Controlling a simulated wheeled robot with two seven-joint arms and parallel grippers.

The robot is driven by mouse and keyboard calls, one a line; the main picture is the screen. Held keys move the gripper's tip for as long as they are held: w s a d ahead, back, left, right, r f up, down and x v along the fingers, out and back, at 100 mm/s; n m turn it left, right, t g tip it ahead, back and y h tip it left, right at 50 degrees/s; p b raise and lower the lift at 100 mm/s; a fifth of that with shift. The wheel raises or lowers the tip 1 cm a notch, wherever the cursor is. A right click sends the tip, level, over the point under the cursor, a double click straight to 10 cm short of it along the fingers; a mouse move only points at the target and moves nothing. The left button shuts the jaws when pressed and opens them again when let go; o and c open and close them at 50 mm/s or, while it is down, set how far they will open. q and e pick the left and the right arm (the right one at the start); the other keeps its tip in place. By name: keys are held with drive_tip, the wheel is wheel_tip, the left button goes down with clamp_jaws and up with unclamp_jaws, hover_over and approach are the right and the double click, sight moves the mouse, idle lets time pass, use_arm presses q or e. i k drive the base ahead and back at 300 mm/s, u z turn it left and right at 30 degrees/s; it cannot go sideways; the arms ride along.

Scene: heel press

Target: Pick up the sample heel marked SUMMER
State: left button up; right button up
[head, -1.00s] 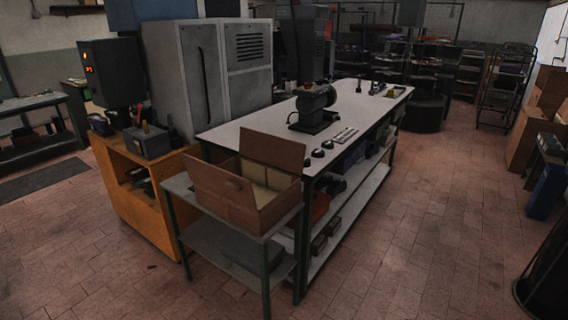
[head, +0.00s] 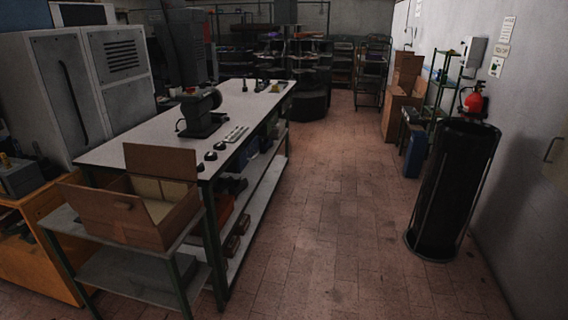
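No heel with a readable SUMMER mark shows in the head view. Small dark pieces (head: 211,156) lie on the near right edge of the long white-topped table (head: 135,140). Beside them is a pale strip (head: 236,134) with small items, too small to read. A dark machine (head: 203,113) stands on the same table. Small objects (head: 262,86) sit at the table's far end, too small to identify. Neither of my grippers is in view.
An open cardboard box (head: 160,205) sits on a small grey side table (head: 75,228) at the near left. A tall black bin (head: 452,190) stands by the right wall, with a red extinguisher (head: 474,101) behind it. The tiled aisle (head: 335,200) between is clear.

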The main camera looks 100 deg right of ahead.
sight(200, 166)
drive_tip(key=z, duration=3.95)
drive_tip(key=i, duration=2.4)
drive_tip(key=u, duration=2.9)
drive_tip(key=i, duration=0.3)
drive_tip(key=u, duration=0.1)
